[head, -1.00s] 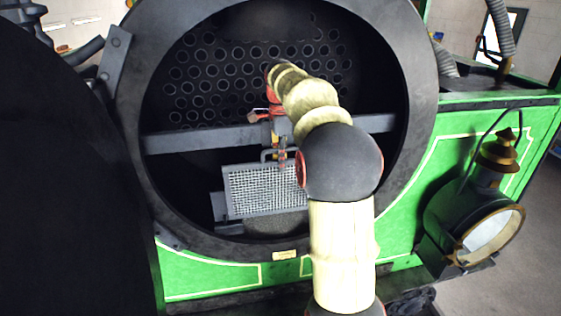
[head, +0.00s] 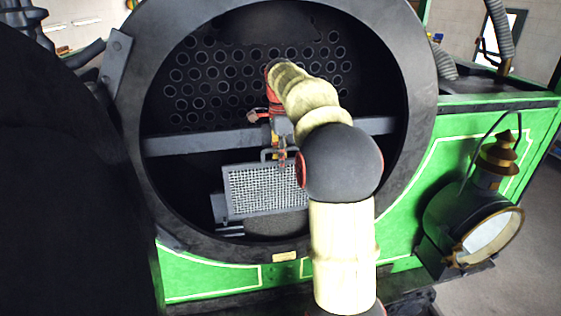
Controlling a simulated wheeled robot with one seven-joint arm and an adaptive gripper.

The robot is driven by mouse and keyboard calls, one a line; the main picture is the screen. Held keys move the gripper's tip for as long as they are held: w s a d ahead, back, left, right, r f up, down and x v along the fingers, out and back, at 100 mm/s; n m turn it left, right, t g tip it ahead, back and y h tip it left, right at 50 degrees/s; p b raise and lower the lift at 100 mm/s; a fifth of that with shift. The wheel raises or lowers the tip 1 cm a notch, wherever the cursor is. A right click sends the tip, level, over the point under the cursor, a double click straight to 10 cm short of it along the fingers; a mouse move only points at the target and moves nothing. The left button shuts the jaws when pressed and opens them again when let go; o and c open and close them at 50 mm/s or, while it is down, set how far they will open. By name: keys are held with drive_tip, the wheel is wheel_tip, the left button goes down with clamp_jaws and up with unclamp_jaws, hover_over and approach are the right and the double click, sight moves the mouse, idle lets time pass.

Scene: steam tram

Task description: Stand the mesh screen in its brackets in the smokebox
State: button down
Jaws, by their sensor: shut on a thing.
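The mesh screen (head: 262,191), a pale wire grid in a grey frame with a handle on top, is upright and slightly tilted in the lower part of the smokebox (head: 185,205). My gripper (head: 281,158) is shut on the screen's handle, just below the crossbar. My arm hides the screen's right end. A dark bracket-like part (head: 219,208) shows at the screen's lower left. The other brackets are hidden or too dark to make out. I cannot tell whether the screen's lower edge is seated in them.
A dark crossbar (head: 190,143) spans the smokebox behind my arm, with the tube plate (head: 200,85) beyond. The round smokebox rim (head: 140,190) surrounds the opening. The open door (head: 70,190) fills the left. A brass lamp (head: 488,225) stands at the right.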

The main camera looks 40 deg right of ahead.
drive_tip(key=shift+f+b, duration=0.4)
drive_tip(key=shift+f, duration=0.1)
idle(0.3)
drive_tip(key=shift+r, duration=0.2)
drive_tip(key=shift+r+p, duration=0.4)
drive_tip(key=shift+r, duration=0.05)
drive_tip(key=shift+f, duration=0.45)
idle(1.4)
drive_tip(key=shift+r, duration=0.45)
drive_tip(key=shift+f+b, duration=0.35)
drive_tip(key=shift+f, duration=0.3)
idle(0.9)
drive_tip(key=shift+r+p, duration=0.35)
drive_tip(key=shift+r, duration=0.3)
drive_tip(key=shift+w, duration=0.1)
